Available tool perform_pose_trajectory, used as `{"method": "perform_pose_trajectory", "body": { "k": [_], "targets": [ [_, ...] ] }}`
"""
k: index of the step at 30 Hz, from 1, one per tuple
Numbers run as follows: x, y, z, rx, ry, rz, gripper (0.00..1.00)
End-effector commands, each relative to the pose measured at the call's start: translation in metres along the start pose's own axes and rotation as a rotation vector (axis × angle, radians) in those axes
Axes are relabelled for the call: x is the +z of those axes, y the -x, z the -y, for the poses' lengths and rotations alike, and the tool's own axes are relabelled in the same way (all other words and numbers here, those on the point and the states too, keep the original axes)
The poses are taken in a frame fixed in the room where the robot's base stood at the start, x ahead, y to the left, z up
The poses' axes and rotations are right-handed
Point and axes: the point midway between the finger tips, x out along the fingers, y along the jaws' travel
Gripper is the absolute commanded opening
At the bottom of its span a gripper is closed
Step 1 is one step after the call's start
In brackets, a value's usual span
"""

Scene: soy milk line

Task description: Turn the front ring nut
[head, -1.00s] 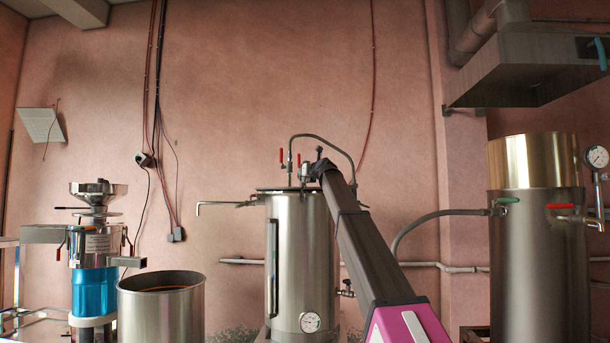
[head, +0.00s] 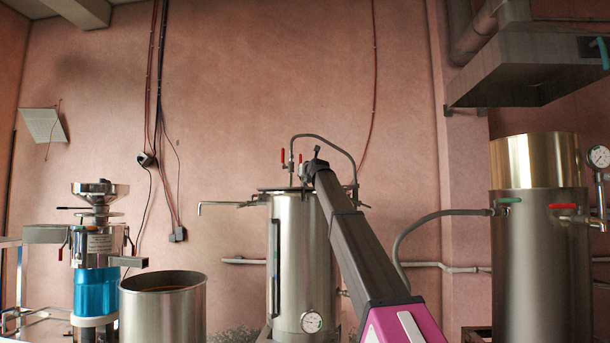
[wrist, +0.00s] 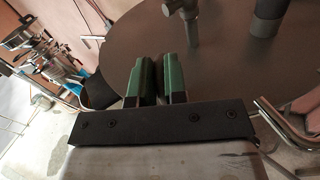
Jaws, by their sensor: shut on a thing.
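The steel tank (head: 302,260) stands in the middle of the head view, with a gauge low on its front. My arm reaches up to its top, and my gripper (head: 316,158) is small there against the lid fittings. In the wrist view the two green-padded fingers of my gripper (wrist: 159,70) are close together over the dark round lid (wrist: 118,48). They are shut on a narrow thing, apparently the front ring nut, which is mostly hidden between the pads. Two dark upright fittings, one nearer (wrist: 192,28) and one at the right (wrist: 266,25), stand beyond the fingers.
Red-handled valves (head: 283,156) and a curved hose (head: 345,150) rise above the tank. A grinder (head: 96,245) and an open pot (head: 163,315) stand at left. A larger vessel (head: 540,265) stands at right, joined by a grey hose (head: 425,219).

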Motion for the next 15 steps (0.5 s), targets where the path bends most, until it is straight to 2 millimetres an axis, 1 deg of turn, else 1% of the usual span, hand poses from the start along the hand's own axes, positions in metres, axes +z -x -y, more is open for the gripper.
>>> {"method": "perform_pose_trajectory", "body": {
  "k": [2, 3, 5, 6, 15],
  "targets": [
    [0.0033, -0.0007, 0.0002, 0.000, -0.002, 0.007, 0.00],
    [0.0033, -0.0007, 0.0001, 0.000, -0.002, 0.007, 0.16],
    [0.0031, -0.0007, 0.0001, 0.000, -0.001, 0.006, 0.36],
    [0.0028, -0.0006, 0.0001, 0.000, -0.001, 0.005, 0.38],
    [0.0010, 0.0011, 0.0000, 0.000, 0.000, 0.002, 0.38]
  ]
}}
